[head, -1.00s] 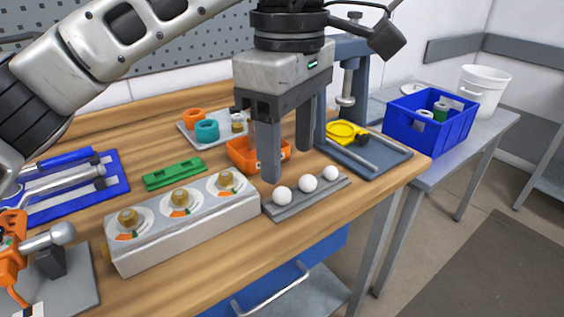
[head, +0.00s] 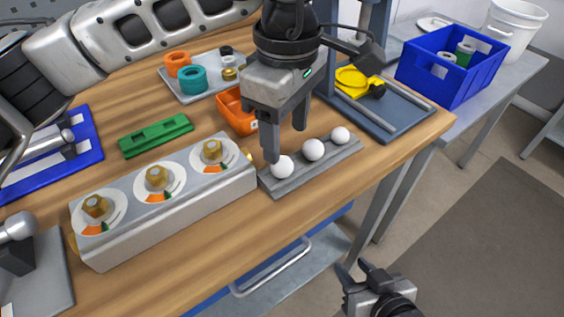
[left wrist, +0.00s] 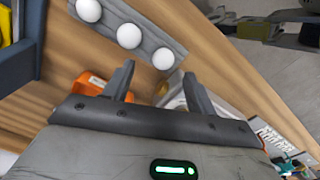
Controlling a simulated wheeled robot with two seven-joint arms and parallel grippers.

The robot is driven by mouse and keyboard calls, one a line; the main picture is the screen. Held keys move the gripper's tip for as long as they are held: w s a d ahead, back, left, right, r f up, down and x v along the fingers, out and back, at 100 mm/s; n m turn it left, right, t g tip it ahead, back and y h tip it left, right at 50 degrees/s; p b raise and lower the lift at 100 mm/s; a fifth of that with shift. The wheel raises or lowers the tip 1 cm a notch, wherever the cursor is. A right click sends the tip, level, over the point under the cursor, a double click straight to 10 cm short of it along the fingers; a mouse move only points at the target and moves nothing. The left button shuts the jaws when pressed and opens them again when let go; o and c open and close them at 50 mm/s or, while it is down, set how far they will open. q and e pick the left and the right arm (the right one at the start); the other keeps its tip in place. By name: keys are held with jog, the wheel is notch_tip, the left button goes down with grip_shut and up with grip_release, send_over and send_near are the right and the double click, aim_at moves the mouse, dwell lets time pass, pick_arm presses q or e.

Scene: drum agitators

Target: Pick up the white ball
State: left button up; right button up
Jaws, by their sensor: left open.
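Three white balls sit in a row on a grey holder (head: 290,182): a left ball (head: 283,167), a middle ball (head: 313,149) and a right ball (head: 340,135). They also show in the left wrist view, where one end ball (left wrist: 163,60) appears just beyond the gap between my fingertips. My left gripper (head: 286,143) is open and empty, pointing down just behind and above the left ball. Its two spread fingers show in the left wrist view (left wrist: 160,70). My right gripper (head: 364,272) is low in front of the table; its jaw opening is unclear.
A grey box with three dials (head: 180,222) stands left of the holder. An orange bin (head: 232,112) lies behind my left gripper. A press stand (head: 405,122) with a yellow dish is at right, and a blue crate (head: 470,85) beyond. The table front is clear.

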aim_at(282, 159)
pick_arm(q)
jog(key=shift+s+a+f+p, duration=0.15)
jog(key=shift+f+p, duration=0.1)
jog(key=shift+f, duration=1.1)
jog(key=shift+s+a+f+p, duration=0.1)
jog(key=shift+f+p, duration=0.1)
jog(key=shift+f, duration=1.15)
jog(key=c, duration=1.1)
